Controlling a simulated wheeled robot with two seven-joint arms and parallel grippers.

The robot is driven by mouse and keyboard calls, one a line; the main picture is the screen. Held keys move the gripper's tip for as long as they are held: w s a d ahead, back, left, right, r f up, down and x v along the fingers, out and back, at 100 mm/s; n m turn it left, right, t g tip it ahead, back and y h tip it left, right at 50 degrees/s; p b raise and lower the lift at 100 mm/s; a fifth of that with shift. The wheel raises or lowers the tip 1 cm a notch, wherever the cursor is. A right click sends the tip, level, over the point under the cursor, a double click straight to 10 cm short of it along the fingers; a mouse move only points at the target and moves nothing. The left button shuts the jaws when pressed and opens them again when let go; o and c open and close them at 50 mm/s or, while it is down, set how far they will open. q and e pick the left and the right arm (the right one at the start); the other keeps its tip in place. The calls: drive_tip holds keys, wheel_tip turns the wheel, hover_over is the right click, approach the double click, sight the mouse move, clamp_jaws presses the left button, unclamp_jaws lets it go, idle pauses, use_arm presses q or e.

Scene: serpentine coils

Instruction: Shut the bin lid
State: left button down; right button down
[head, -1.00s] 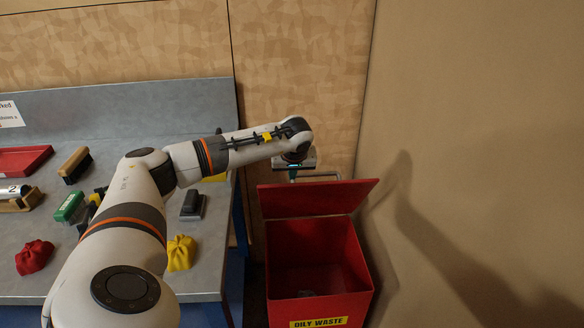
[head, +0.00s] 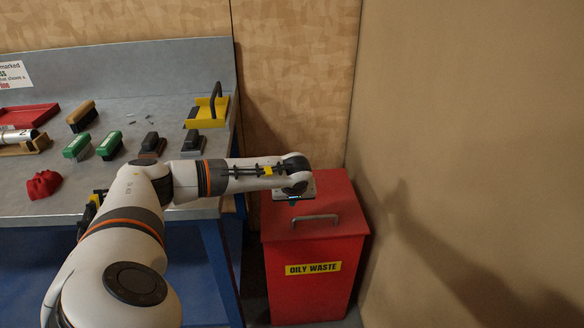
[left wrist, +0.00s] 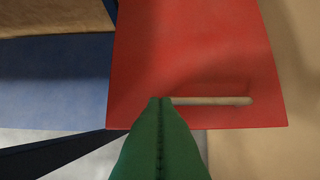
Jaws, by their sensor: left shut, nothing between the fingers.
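The red bin (head: 312,290) with its yellow OILY WASTE label stands on the floor to the right of the workbench. Its red lid (head: 335,195) lies flat across the top, and the inside of the bin is hidden. A grey bar handle (head: 316,218) is on the lid near its front edge. My left gripper (head: 292,200) is over the lid, pointing down. The left wrist view shows its green fingers (left wrist: 160,100) shut together with nothing between them, at the left end of the handle (left wrist: 215,100). I cannot tell whether they touch the lid (left wrist: 190,50).
The grey workbench (head: 150,105) is left of the bin. It holds several brushes (head: 82,115), a red tray (head: 30,115), a red cloth bundle (head: 43,184) and a yellow holder (head: 207,112). A tan wall (head: 470,130) stands close on the bin's right.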

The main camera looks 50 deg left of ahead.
use_arm(q)
drive_tip(key=shift+s+d+f, duration=0.1)
drive_tip(key=shift+f, duration=0.3)
use_arm(e)
drive_tip(key=shift+d+f, duration=0.15)
drive_tip(key=shift+f, duration=0.05)
drive_tip(key=shift+d, duration=0.15)
